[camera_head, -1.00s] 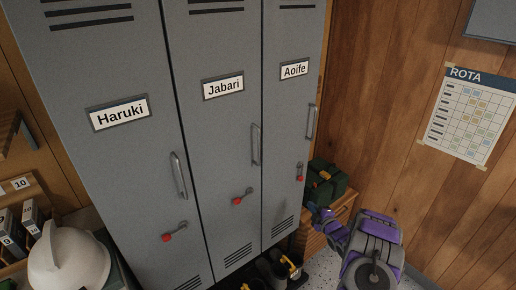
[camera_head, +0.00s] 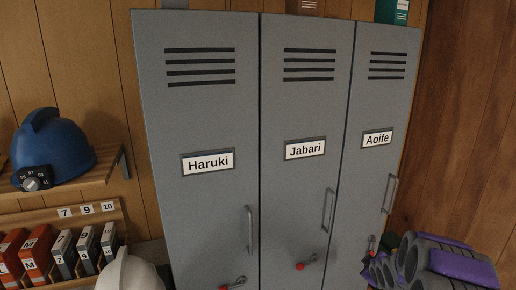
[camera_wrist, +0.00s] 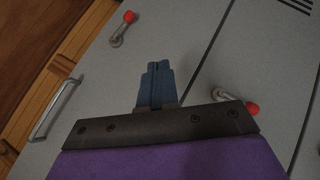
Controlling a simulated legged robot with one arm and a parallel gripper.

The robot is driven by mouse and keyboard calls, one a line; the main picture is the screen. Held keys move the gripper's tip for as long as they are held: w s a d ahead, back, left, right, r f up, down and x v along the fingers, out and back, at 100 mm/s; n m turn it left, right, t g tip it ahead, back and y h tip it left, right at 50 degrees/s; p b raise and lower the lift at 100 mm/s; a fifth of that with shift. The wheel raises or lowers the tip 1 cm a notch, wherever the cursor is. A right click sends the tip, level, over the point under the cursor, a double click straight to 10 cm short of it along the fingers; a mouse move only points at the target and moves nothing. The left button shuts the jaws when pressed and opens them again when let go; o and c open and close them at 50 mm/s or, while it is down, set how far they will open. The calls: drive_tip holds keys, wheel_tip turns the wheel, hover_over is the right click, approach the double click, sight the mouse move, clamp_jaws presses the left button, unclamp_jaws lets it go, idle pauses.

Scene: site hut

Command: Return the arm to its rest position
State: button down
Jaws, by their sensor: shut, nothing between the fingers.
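My purple and grey arm (camera_head: 435,265) shows at the lower right of the head view, in front of the foot of the locker labelled Aoife. My gripper (camera_wrist: 155,68) shows in the wrist view, its blue fingers together with nothing between them. It points at grey locker doors (camera_wrist: 200,25). Two red-tipped latch handles show there, one at the upper left (camera_wrist: 129,17) and one to the right of the gripper (camera_wrist: 252,108). The gripper itself is not visible in the head view.
Three grey lockers labelled Haruki (camera_head: 207,162), Jabari (camera_head: 305,149) and Aoife (camera_head: 377,138) stand ahead. To the left, a blue helmet (camera_head: 50,147) sits on a wooden shelf, with several binders (camera_head: 35,255) and a white helmet (camera_head: 130,272) below. A wooden wall is at right.

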drive_tip(key=s+a+r+m+g, duration=0.1)
drive_tip(key=s+a+r+g, duration=0.2)
drive_tip(key=s, duration=0.4)
drive_tip(key=s+a+r+m+g, duration=0.1)
drive_tip(key=s+a+r+m, duration=0.15)
drive_tip(key=s+a, duration=0.3)
drive_tip(key=s+a+r+m+g, duration=0.1)
drive_tip(key=s+a+r, duration=0.25)
drive_tip(key=s, duration=0.45)
drive_tip(key=s+a+r+m+g+y, duration=0.1)
drive_tip(key=s+a+g, duration=0.2)
drive_tip(key=s, duration=1.1)
drive_tip(key=s+a+r+m+g+y, duration=0.1)
drive_tip(key=s+a+r+m+g, duration=0.1)
drive_tip(key=s+a, duration=0.6)
drive_tip(key=s+g, duration=0.1)
drive_tip(key=s, duration=0.4)
drive_tip(key=shift+s+a, duration=0.3)
drive_tip(key=shift+s, duration=0.05)
drive_tip(key=c, duration=1.8)
unclamp_jaws()
drive_tip(key=shift+r, duration=0.1)
drive_tip(key=shift+c, duration=0.2)
